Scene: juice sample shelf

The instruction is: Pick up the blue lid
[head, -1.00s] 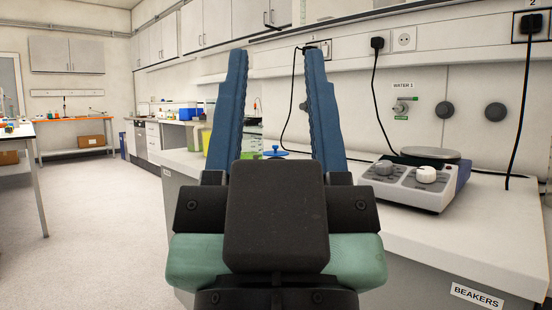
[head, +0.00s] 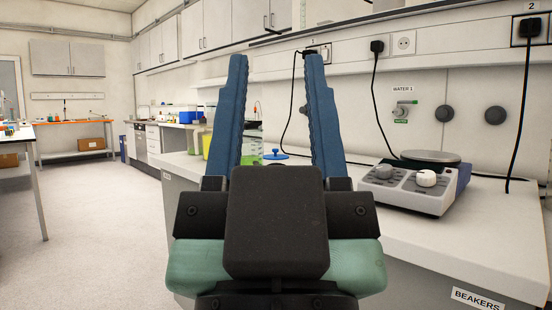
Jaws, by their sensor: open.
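The blue lid (head: 275,155) is a small flat disc with a knob on top. It lies on the white counter and shows in the gap between my fingers, beyond them. My gripper (head: 272,62) is open and empty, with its two long blue fingers pointing up and away in the middle of the head view. The fingers look apart from the lid. The lower part of my gripper hides the counter in front of the lid.
A green-tinted clear beaker (head: 252,151) stands just left of the lid, partly behind my left finger. A yellow-green container (head: 207,145) is further left. A hotplate stirrer (head: 418,184) stands on the counter (head: 478,232) at right. Black cables hang along the wall.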

